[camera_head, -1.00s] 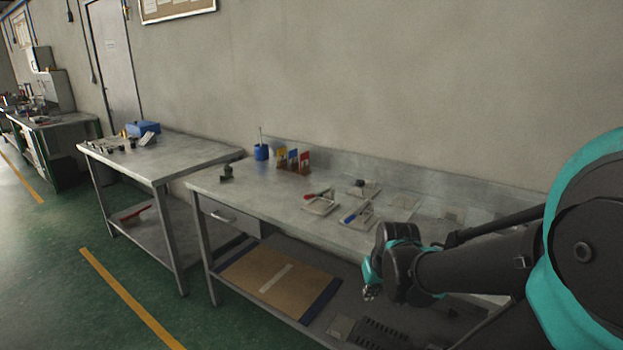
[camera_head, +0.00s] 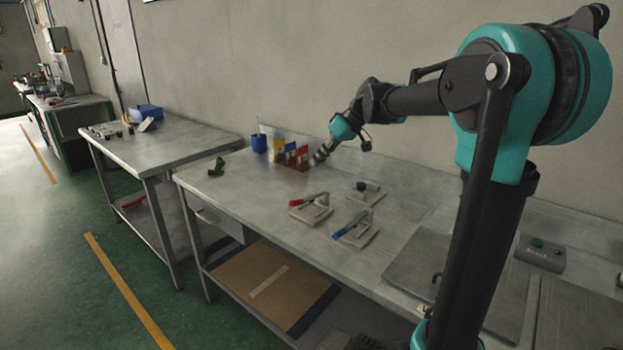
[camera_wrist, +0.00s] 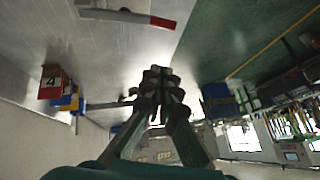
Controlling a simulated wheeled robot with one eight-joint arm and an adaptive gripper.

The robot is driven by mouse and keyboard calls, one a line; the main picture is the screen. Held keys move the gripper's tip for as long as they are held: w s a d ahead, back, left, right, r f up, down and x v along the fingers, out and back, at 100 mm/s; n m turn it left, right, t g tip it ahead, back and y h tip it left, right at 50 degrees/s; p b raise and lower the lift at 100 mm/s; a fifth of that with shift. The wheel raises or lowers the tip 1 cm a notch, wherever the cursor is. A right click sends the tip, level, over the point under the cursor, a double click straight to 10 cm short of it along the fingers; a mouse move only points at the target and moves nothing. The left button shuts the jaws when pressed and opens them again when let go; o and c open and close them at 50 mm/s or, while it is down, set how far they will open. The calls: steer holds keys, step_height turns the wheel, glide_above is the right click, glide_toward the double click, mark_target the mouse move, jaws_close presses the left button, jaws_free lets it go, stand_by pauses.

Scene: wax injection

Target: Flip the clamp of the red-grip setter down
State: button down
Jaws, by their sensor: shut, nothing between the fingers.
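The red-grip setter (camera_head: 312,211) is a pale plate with a clamp on the bench top, left of the blue-grip setter (camera_head: 356,236). Its red grip (camera_head: 304,200) lies low and slants across the plate. Part of it, with the red end, also shows at the top of the wrist view (camera_wrist: 162,22). My gripper (camera_head: 318,159) is shut and empty, pointing down and left above the bench. It is behind the red-grip setter in the picture and apart from it, close to the coloured cards. Its shut fingers show in the wrist view (camera_wrist: 158,78).
A third setter with a dark knob (camera_head: 366,191) stands behind the blue-grip one. Coloured cards (camera_head: 291,154) in a holder and a blue cup (camera_head: 259,143) stand by the wall. A small dark green object (camera_head: 217,168) lies at the left.

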glide_above(298, 202)
steer(key=w+d, duration=0.1)
steer(key=w, duration=0.1)
step_height(298, 202, down, 7)
steer(key=shift+s+d+f, duration=0.1)
steer(key=shift+f, duration=0.05)
steer(key=f, duration=0.1)
steer(key=s+f, duration=0.1)
steer(key=f, duration=0.1)
steer(key=shift+f, duration=0.1)
steer(key=shift+s+f, duration=0.15)
steer(key=shift+f, duration=0.35)
steer(key=f, duration=0.1)
steer(key=t+h, duration=0.1)
steer(key=s+a+f, duration=0.1)
steer(key=shift+f+n, duration=0.3)
steer(key=shift+f, duration=0.05)
steer(key=shift+w+t, duration=0.1)
steer(key=shift+t, duration=0.2)
